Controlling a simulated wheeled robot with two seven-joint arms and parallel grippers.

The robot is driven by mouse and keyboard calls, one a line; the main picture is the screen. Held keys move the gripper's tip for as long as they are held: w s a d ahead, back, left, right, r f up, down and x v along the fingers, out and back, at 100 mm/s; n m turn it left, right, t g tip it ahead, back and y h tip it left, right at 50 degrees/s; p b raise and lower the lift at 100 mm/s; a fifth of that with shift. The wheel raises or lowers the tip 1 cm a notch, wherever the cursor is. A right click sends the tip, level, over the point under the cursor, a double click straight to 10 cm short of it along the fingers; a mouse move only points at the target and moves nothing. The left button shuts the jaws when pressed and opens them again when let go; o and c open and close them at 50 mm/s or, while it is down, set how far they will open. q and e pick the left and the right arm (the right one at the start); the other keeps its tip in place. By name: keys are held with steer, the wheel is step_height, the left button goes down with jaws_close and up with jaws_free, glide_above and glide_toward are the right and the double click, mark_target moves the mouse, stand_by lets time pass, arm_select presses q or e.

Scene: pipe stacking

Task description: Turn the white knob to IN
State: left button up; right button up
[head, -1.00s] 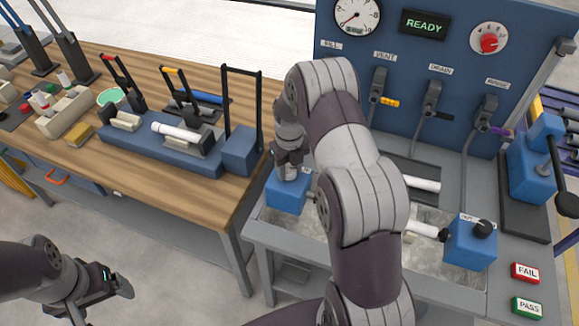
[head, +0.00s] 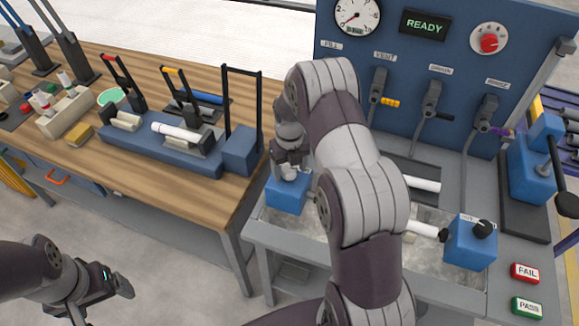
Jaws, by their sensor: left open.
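The white knob (head: 289,173) sits on top of the left blue block (head: 287,195) at the test bench's left end. My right gripper (head: 287,165) points down at the knob, its fingers at the knob's top. The fingers are small and partly hidden, so I cannot tell whether they grip it. The block's label is mostly covered, so the knob's setting cannot be read. My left gripper (head: 122,292) is open and empty at the lower left, away from the bench, over the floor.
A white pipe (head: 425,230) runs into the right blue block (head: 470,243), which has a black knob (head: 482,229). The panel (head: 455,80) behind carries a gauge, a READY display, a red dial and several levers. A wooden table (head: 70,150) with a blue clamp fixture (head: 165,152) stands left.

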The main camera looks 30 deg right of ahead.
mark_target(289, 169)
step_height(289, 169, up, 9)
steer(key=shift+b, duration=0.95)
steer(key=shift+r+p, duration=0.65)
steer(key=shift+r, duration=1.2)
